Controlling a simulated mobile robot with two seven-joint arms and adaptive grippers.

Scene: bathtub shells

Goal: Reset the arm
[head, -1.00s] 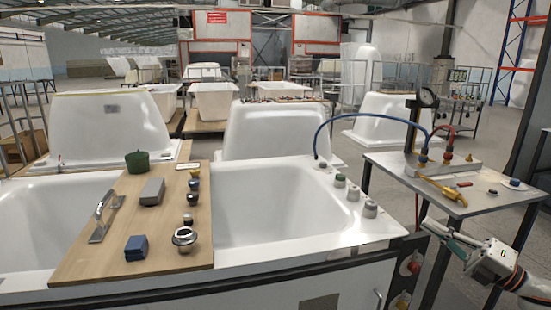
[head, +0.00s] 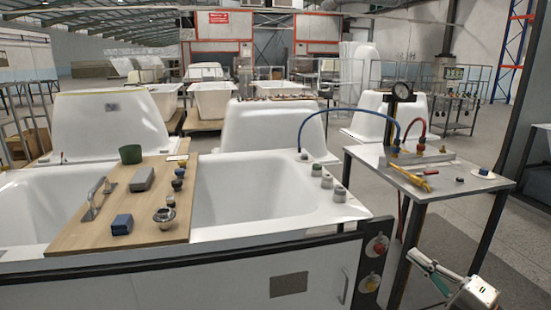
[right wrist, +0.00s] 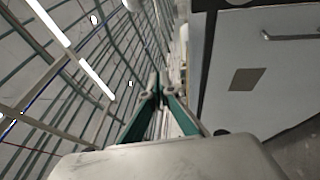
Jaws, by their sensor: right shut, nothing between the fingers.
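My right gripper (head: 423,262) is at the lower right of the head view, below the top of the metal side table and to the right of the tub bench. It is shut and empty. In the right wrist view its green and grey fingers (right wrist: 160,90) meet at the tips, with nothing between them. My left gripper does not show in either view.
A white bathtub (head: 250,200) in a bench carries a wooden board (head: 75,237) with small fittings. A side table (head: 440,184) holds a gauge (head: 401,91) and hoses. The bench's end panel has red and yellow buttons (head: 376,248). Open floor lies at right.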

